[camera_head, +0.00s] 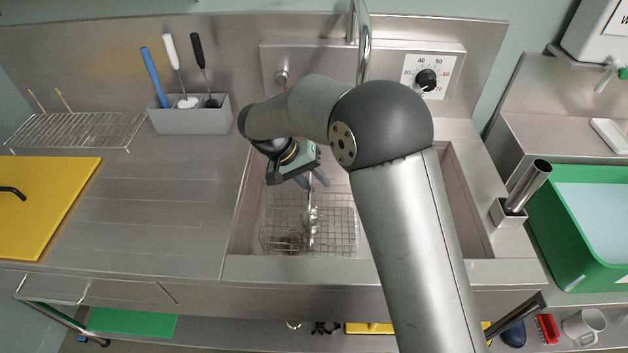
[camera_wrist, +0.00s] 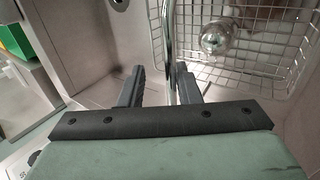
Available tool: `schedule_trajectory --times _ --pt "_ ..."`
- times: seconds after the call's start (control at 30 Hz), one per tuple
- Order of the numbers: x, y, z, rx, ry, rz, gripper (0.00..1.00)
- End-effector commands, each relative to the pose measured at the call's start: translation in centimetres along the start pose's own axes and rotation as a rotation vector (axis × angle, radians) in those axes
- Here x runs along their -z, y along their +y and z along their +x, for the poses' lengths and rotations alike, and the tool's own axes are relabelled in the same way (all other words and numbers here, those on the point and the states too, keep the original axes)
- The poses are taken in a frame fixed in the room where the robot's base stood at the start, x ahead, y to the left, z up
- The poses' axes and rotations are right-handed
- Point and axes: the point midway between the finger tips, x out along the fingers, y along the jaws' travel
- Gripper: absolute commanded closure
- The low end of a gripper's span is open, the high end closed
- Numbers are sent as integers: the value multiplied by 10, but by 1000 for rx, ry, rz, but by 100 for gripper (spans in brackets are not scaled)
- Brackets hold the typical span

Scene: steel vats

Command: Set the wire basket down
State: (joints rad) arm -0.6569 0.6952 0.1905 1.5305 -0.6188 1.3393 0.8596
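The wire basket (camera_head: 345,222) is down inside the steel vat (camera_head: 245,215), near its front left part. Its tall handle (camera_head: 310,210) rises towards my gripper (camera_head: 313,181). In the wrist view the basket (camera_wrist: 278,45) is at the upper right, with a shiny round metal object (camera_wrist: 217,38) over its mesh. My gripper (camera_wrist: 159,68) has its fingers apart. The handle rod (camera_wrist: 166,30) passes between them, close to the right finger, with a gap to the left finger. Whether the basket rests on the vat floor is hard to tell.
A tap pipe (camera_head: 364,45) and a dial (camera_head: 427,79) are behind the vat. Left of it are a ridged drainboard (camera_head: 165,200), a grey utensil holder (camera_head: 190,119), a wire rack (camera_head: 75,130) and a yellow board (camera_head: 45,205). A green tub (camera_head: 570,225) stands right.

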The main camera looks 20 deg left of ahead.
Motion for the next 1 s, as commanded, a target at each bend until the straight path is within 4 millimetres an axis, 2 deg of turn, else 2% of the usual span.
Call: schedule_trajectory --times 0.2,0.23,0.5,0.7,0.83,1.0 --pt "0 10 -17 1 2 0 70" --pt "1 6 -19 1 4 1 70" --pt "1 5 -80 3 5 1 70" --pt "1 6 -115 2 3 1 70" --pt "0 6 -126 1 1 -1 70" --pt "0 6 -131 0 0 -1 70"
